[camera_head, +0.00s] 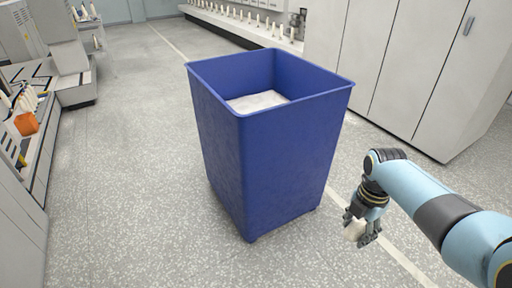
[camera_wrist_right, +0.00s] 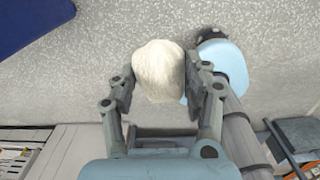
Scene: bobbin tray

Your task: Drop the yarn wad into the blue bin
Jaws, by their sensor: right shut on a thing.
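The yarn wad (camera_wrist_right: 159,71) is a cream, rounded lump held between the two fingers of my right gripper (camera_wrist_right: 166,88) in the right wrist view. In the head view the yarn wad (camera_head: 355,230) shows at the tip of my right gripper (camera_head: 362,236), low and to the right of the blue bin. The blue bin (camera_head: 265,160) is tall, square and open-topped, standing upright on the floor. Something pale and flat lies inside it. The gripper is apart from the bin and below its rim. A corner of blue shows at the top left of the wrist view. My left gripper is not in view.
Grey cabinets (camera_head: 420,70) stand behind the bin at the right. A machine bench (camera_head: 40,120) with an orange object (camera_head: 26,124) is at the left. A long machine with white bobbins (camera_head: 245,18) runs along the back. The speckled floor left of the bin is clear.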

